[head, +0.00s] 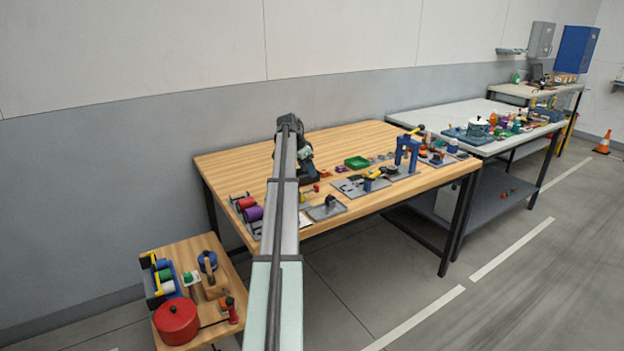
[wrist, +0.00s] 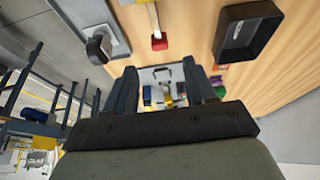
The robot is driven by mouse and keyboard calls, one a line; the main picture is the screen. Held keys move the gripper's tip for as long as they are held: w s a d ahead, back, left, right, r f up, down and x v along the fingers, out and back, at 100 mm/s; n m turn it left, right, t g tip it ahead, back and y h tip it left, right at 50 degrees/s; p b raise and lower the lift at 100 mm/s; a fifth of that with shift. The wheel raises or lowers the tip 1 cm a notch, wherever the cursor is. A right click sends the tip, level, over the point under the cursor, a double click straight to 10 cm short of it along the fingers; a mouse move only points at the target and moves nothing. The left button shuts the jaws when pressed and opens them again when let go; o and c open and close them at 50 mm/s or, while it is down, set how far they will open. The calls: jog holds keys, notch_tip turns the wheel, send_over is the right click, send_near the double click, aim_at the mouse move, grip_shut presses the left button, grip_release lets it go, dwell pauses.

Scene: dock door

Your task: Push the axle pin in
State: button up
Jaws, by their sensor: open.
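My gripper (wrist: 163,75) is open, its two dark fingers spread apart in the wrist view. Between the fingers and beyond them shows a pale plate (wrist: 160,76) with small black, blue and yellow parts. I see nothing held between the fingers.
A red-ended tool (wrist: 159,42), a plate with a dark knob (wrist: 99,46) and a black tray (wrist: 222,50) lie around my gripper. The wooden table (head: 235,165) is bare at back left.

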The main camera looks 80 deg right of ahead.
jog(key=shift+v, duration=2.6)
jog(key=shift+s, duration=0.1)
jog(key=r+m+t+y, duration=0.1)
jog(key=t, duration=0.1)
send_over(315, 185)
jog(key=s+d, duration=0.2)
jog(key=s, duration=0.1)
jog(key=w+f, duration=0.1)
jog(key=f, duration=0.3)
jog(key=w+a+f+y, duration=0.1)
jog(key=f, duration=0.4)
jog(key=w+a+f+n+t+y, duration=0.1)
jog(key=f, duration=0.3)
jog(key=shift+a+f, duration=0.2)
jog(key=shift+f, duration=0.15)
grip_shut()
